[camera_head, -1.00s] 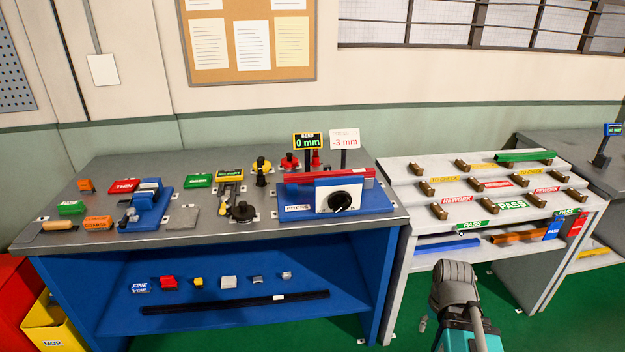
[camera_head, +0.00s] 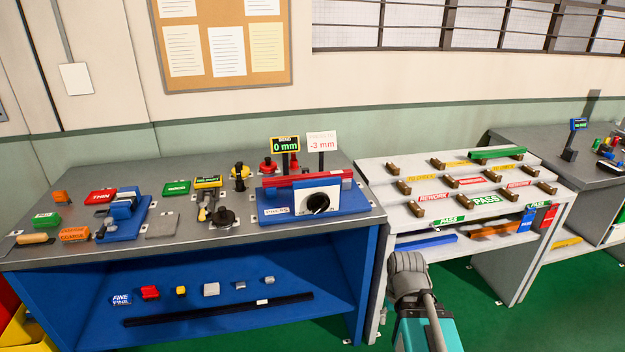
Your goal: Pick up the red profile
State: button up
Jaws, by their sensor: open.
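The red profile (camera_head: 277,183) is a long red bar lying in the blue press (camera_head: 270,214) on the grey workbench. It runs left to right, partly hidden behind the press's white block with a black dial (camera_head: 318,203). A sign (camera_head: 285,145) reading "BEND 0 mm" and a white sign (camera_head: 322,141) reading "-3 mm" stand behind it.
A stepped grey rack (camera_head: 385,213) on the right holds a green profile (camera_head: 497,153) on top, with blue and orange profiles on a lower shelf. A black bar (camera_head: 220,311) lies on the bench's lower shelf. Small tools and labelled blocks cover the bench's left side.

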aim_at(279, 181)
jog(key=u, duration=0.05)
jog(key=i, duration=1)
jog(key=z, duration=0.05)
